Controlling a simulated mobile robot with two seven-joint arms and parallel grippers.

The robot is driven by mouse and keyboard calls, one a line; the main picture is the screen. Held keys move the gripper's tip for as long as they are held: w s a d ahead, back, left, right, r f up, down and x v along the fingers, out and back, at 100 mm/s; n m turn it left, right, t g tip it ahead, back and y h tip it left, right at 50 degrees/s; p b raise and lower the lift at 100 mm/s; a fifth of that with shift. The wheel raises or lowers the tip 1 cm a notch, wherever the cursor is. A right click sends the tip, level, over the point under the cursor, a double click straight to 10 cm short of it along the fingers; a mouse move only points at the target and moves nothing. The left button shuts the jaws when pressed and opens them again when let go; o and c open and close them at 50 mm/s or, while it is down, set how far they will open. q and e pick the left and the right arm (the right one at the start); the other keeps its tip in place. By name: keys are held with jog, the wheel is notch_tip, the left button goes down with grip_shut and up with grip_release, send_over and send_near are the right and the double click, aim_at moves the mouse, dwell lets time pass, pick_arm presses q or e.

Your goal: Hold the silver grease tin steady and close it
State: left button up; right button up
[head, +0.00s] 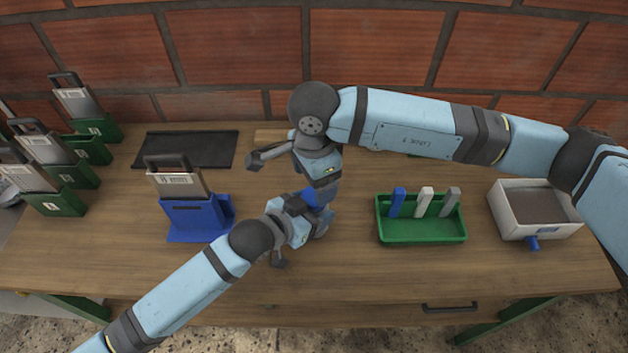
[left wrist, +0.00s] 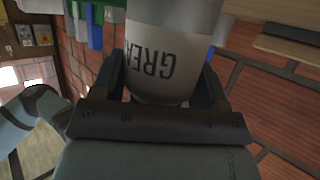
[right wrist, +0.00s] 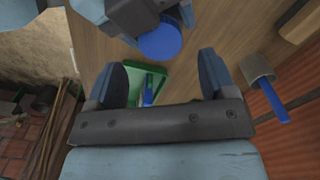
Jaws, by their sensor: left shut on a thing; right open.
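My left gripper (head: 316,218) is shut around the side of the silver grease tin (left wrist: 165,50). The tin's dark lettering shows upside down in the left wrist view. A round blue lid (right wrist: 160,42) shows beside my left gripper in the right wrist view; blue also shows between the two grippers in the head view. I cannot tell how firmly the lid sits on the tin. My right gripper (right wrist: 161,80) is open and empty, its fingers apart and a short way from the blue lid. In the head view the arms hide most of the tin.
A green tray (head: 422,237) with blue, white and grey upright pieces stands to the right. A white bin (head: 537,228) with a blue spout is farther right. A blue stand (head: 195,222) and a black mat (head: 186,149) lie to the left. The front wood strip is clear.

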aim_at(314, 213)
jog(key=shift+c, duration=0.3)
jog(key=shift+r+n, duration=1.6)
jog(key=shift+r, duration=0.15)
jog(key=shift+f, duration=4.05)
